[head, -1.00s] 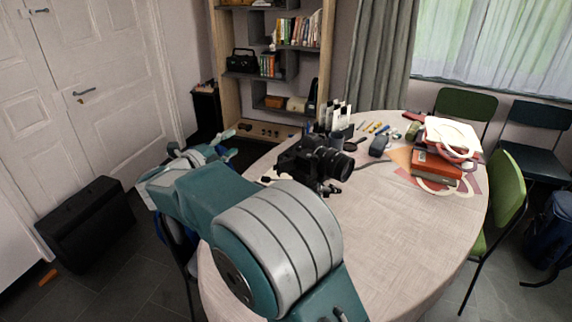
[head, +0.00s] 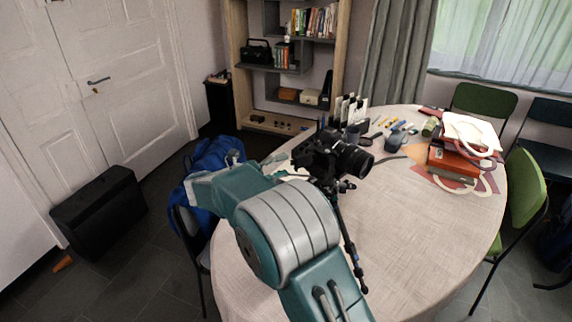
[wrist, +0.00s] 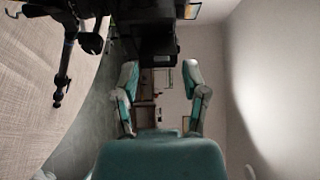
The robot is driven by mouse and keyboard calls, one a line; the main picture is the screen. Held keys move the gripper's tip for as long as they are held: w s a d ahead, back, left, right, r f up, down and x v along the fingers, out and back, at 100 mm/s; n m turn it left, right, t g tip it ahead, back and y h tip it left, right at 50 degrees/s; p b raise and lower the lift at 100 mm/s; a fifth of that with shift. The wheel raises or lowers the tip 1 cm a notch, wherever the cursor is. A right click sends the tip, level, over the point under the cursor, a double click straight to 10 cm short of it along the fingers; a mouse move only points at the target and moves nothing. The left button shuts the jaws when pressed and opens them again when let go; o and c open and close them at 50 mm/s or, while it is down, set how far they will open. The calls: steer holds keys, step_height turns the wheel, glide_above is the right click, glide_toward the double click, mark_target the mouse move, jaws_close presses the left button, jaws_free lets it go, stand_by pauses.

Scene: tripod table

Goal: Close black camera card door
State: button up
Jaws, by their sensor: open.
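The black camera (head: 335,157) sits on a small black tripod (head: 347,232) on the round table, lens toward the right. In the wrist view the dark camera body (wrist: 147,25) fills the top centre, with the tripod (wrist: 66,55) at upper left. My gripper (wrist: 160,80) is open and empty, its two teal-and-grey fingers apart just below the dark body in that picture. I cannot tell whether they touch it. In the head view my arm stands left of the camera and its end is hard to make out. The card door cannot be made out in either view.
The round table (head: 410,235) has a clear front. Books (head: 452,162), a dark mug (head: 393,141) and small items lie toward its back and right. A chair with a blue bag (head: 207,165) stands left of the table, near my arm. A black case (head: 98,212) is on the floor.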

steer(key=shift+x, duration=0.85)
jaws_close()
